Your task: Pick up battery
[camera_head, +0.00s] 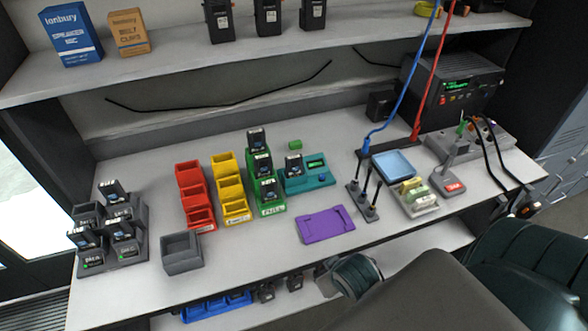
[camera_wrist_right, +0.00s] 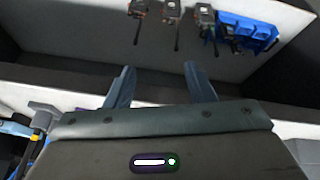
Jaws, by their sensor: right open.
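Several dark batteries with pale labels stand in the green bins (camera_head: 272,210), one of them the front battery (camera_head: 267,188). Another battery (camera_head: 293,165) stands in the teal device (camera_head: 307,180) with a small green screen. More dark units (camera_head: 113,191) stand in the grey stepped rack (camera_head: 127,252) at the left; I cannot tell if they are batteries or radios. My right gripper (camera_wrist_right: 160,82) is open and empty in the right wrist view, facing the lower shelf and apart from anything on it. My left gripper is not in view.
Red bins (camera_head: 197,200), yellow bins (camera_head: 232,200) and an empty grey bin (camera_head: 182,253) stand on the worktop. A purple mat (camera_head: 325,224) lies in front of the teal device. Black handsets (camera_wrist_right: 171,12) and a blue rack (camera_wrist_right: 247,30) sit on the lower shelf.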

